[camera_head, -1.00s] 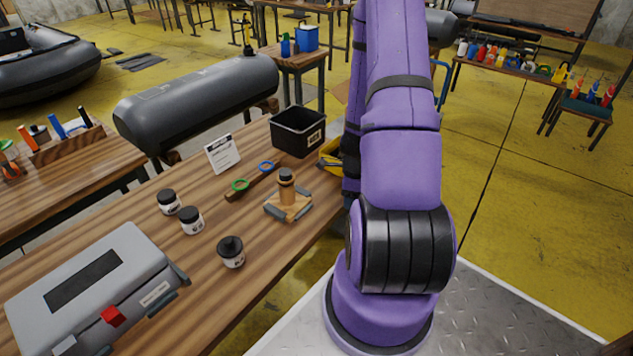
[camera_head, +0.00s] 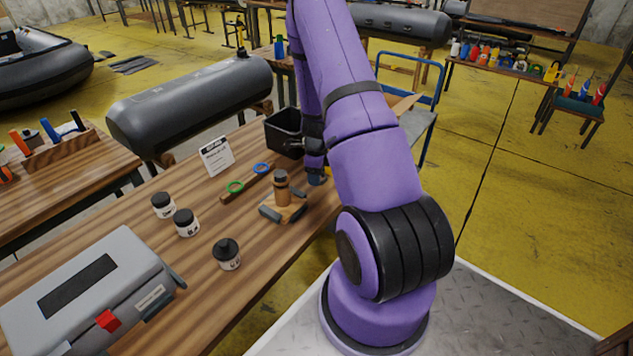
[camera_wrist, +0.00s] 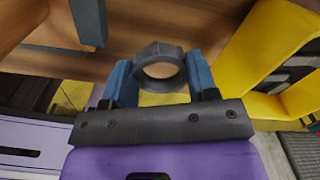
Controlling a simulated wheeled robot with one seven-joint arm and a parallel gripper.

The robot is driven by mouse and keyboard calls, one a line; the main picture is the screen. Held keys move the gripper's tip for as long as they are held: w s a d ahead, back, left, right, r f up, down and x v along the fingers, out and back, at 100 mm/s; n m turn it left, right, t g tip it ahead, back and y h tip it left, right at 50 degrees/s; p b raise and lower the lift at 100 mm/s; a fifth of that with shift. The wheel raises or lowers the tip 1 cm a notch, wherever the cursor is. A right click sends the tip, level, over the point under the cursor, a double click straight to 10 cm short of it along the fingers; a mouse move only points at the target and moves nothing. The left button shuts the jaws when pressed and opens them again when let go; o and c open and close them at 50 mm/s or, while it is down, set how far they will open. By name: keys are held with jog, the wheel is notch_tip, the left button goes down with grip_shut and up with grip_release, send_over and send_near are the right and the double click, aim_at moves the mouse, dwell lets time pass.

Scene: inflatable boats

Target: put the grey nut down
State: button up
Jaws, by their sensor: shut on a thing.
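The grey nut (camera_wrist: 160,66) is a ring with flat outer sides, held between the two blue fingers of my gripper (camera_wrist: 160,84) in the wrist view. The gripper is shut on it. In the head view my gripper (camera_head: 316,179) is low at the table's right side, right of the wooden fixture (camera_head: 282,190) with its upright post and grey end pieces. The nut cannot be made out there. Wood fills the upper part of the wrist view, but I cannot tell the nut's height above it.
A yellow object (camera_wrist: 267,50) stands close to the gripper's right in the wrist view. Several small jars (camera_head: 186,222) and a grey case (camera_head: 85,290) are nearer.

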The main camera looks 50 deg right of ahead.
aim_at(316, 188)
jog(key=shift+f, duration=1.6)
jog(key=shift+f, duration=0.35)
jog(key=o, duration=0.9)
